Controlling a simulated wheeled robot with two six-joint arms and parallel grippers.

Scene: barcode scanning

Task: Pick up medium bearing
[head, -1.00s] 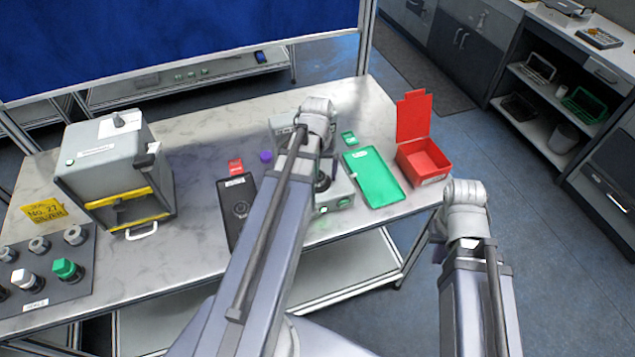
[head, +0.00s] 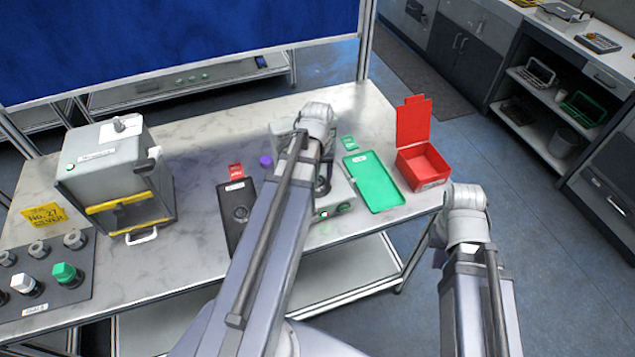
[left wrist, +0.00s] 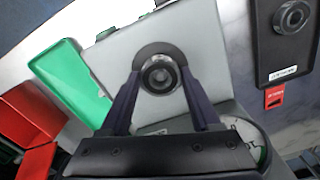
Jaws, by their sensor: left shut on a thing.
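My left gripper (left wrist: 160,82) has its two dark fingers on either side of a round dark bearing (left wrist: 161,74) and is shut on it. The bearing is over a dark round spot on a grey box-like device (left wrist: 120,45). I cannot tell whether it still touches the device. In the head view my left arm hides most of this device (head: 332,208) and the gripper. Another bearing (left wrist: 291,16) lies on a black tray (left wrist: 280,50), also visible in the head view (head: 236,190). My right gripper is out of view below its wrist.
A green tray (head: 373,182) and an open red box (head: 423,166) are right of the device. A grey machine with a yellow-edged opening (head: 105,150) stands at the left, behind a dark mat (head: 62,295) holding several nuts and bolts. The bench between machine and black tray is clear.

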